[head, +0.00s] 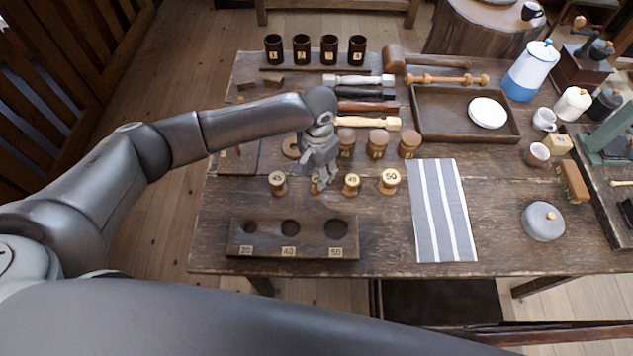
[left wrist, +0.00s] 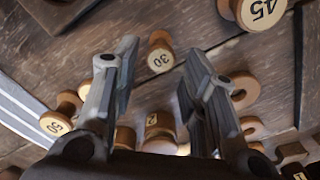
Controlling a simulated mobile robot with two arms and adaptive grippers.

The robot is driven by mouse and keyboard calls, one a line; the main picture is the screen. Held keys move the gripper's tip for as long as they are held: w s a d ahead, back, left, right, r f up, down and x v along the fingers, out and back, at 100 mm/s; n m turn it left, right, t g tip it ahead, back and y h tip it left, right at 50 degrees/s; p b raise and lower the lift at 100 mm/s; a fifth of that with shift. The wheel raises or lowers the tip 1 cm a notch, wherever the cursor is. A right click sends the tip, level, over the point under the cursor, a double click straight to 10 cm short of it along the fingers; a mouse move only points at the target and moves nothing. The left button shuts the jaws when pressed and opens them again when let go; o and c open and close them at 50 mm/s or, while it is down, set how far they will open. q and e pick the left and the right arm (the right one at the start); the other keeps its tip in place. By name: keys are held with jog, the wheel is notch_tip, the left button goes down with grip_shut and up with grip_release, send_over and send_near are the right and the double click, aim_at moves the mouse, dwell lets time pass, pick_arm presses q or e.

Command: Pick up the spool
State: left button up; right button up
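My left gripper (head: 319,172) points down over a row of turned wooden spools near the table's front. In the left wrist view its two fingers (left wrist: 160,65) are spread apart. A small spool marked 30 (left wrist: 160,52) shows in the gap between the fingertips; I see no finger closed on it. In the head view this spool (head: 316,187) is partly hidden by the gripper. A spool marked 45 (head: 278,183) stands to its left. Another spool (head: 351,185) and one marked 50 (head: 389,181) stand to its right. My right gripper is in neither view.
A dark board (head: 262,241) with three holes marked 30, 40 and 50 lies in front of the spools. A striped cloth (head: 429,210) lies to the right. More wooden pieces (head: 377,144) stand behind the gripper. A tray (head: 440,125) with a white plate is further back.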

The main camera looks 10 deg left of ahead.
aim_at(317, 178)
pick_arm(q)
jog(key=shift+s+a+f+p, duration=0.1)
jog(key=shift+f+p, duration=0.2)
jog(key=shift+f, duration=1.05)
jog(key=shift+s+f+p, duration=0.1)
jog(key=shift+f+p, duration=0.2)
jog(key=shift+f, duration=1.05)
jog(key=c, duration=0.7)
